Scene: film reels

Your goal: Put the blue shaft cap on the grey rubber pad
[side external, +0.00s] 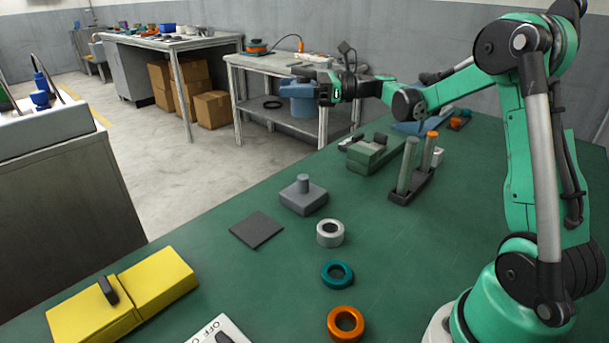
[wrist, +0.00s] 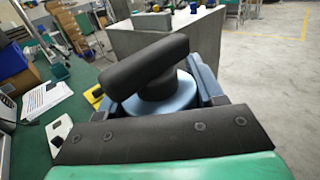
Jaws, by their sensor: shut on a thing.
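My gripper (side external: 318,92) is raised at the far side of the green table, high above its surface. It is shut on the blue shaft cap (side external: 298,90), which shows as a blue round body. In the wrist view the cap's blue top (wrist: 150,107) shows between the jaws, with a thick black bar-shaped handle (wrist: 147,72) over it. The cap's underside is hidden in the wrist view. The grey rubber pad (side external: 257,230) is a flat dark square on the table, bare, well away from my gripper and nearer the camera.
A grey block with a short post (side external: 303,195) stands close behind the pad. White (side external: 330,233), teal (side external: 337,274) and orange (side external: 345,323) rings lie to its right. A yellow box (side external: 122,297) sits at front left. Two upright posts (side external: 416,170) stand at right.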

